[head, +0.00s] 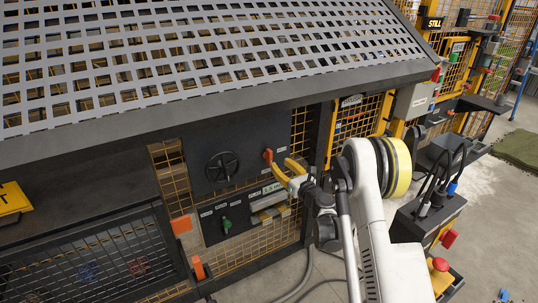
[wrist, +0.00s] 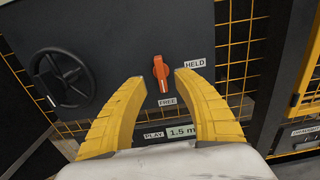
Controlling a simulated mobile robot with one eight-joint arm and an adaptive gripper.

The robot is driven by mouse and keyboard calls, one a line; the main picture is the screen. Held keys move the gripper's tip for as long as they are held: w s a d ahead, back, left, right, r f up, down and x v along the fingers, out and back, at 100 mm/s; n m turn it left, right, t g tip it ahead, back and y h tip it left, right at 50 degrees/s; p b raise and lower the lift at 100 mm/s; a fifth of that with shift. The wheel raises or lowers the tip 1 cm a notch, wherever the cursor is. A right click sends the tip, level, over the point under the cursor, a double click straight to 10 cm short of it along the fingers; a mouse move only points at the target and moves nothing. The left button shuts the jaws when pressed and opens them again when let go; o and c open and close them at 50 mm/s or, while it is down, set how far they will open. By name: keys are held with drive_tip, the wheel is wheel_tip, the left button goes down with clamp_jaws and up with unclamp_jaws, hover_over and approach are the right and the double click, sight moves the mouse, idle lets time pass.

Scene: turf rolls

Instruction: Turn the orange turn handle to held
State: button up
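The orange turn handle (wrist: 160,72) is on a dark panel (wrist: 115,28), between and beyond my fingertips in the wrist view. It stands nearly upright, its lower end with a pale mark towards the FREE label (wrist: 167,102). The HELD label (wrist: 195,63) is to its upper right. In the head view the handle (head: 268,155) is small, just left of my gripper. My gripper (wrist: 156,74) has two yellow curved fingers spread apart, with nothing between them that I can see touching. In the head view my gripper (head: 284,171) points at the panel.
A black handwheel (wrist: 62,78) is left of the handle. A PLAY label and a 1.5 m display (wrist: 181,132) are below. A green knob (head: 226,225) is on the lower panel. A perforated sloping deck (head: 200,60) overhangs above. Yellow mesh (wrist: 240,50) is to the right.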

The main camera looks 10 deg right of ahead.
sight(271, 156)
drive_tip(key=b+x, duration=0.2)
drive_tip(key=x, duration=0.5)
drive_tip(key=shift+w+a+f, duration=0.15)
drive_tip(key=shift+w+f, duration=0.05)
drive_tip(key=shift+w, duration=0.15)
drive_tip(key=shift+w+a+r+b, duration=0.2)
drive_tip(key=shift+w+b, duration=0.1)
drive_tip(key=shift+w, duration=0.3)
clamp_jaws()
